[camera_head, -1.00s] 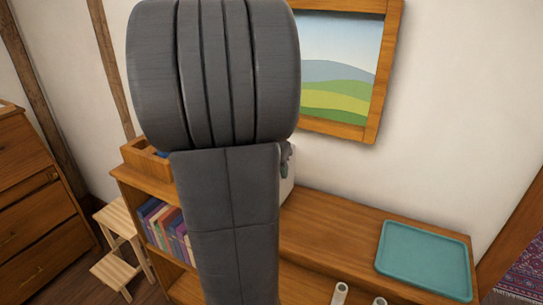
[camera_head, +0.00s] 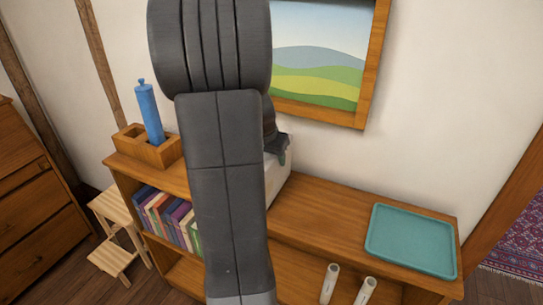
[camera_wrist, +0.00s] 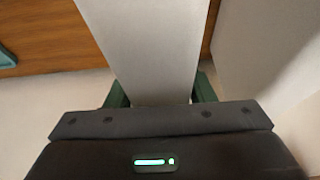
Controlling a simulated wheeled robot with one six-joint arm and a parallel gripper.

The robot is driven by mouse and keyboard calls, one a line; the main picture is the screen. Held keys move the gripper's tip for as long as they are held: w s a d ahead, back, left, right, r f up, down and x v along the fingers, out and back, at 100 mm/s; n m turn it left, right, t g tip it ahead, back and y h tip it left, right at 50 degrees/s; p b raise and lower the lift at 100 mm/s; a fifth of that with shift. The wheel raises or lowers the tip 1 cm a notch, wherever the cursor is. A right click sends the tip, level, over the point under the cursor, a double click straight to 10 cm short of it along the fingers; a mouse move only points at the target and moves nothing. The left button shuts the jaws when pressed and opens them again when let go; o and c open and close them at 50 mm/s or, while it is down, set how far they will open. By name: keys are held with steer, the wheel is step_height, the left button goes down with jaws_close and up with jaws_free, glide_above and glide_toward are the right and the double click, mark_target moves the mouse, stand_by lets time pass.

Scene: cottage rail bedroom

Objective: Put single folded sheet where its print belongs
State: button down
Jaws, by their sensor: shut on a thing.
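A plain pale sheet (camera_wrist: 150,45) is between the green fingers of my gripper (camera_wrist: 160,92) in the wrist view. The gripper is shut on it, and no print shows on the face in view. I cannot tell whether this is the held sheet or a separate thing.
A low wooden shelf (camera_head: 325,213) carries a teal tray (camera_head: 412,240) at right and a wooden holder (camera_head: 160,155) with a blue cylinder (camera_head: 148,110) at left. Books (camera_head: 165,217) stand below. Two pale tubes (camera_head: 329,284) (camera_head: 366,291) show in front. A landscape picture (camera_head: 318,70) hangs above.

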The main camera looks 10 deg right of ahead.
steer(key=c, duration=1.1)
jaws_free()
steer(key=shift+f, duration=0.15)
steer(key=o, duration=0.5)
steer(key=shift+c, duration=0.2)
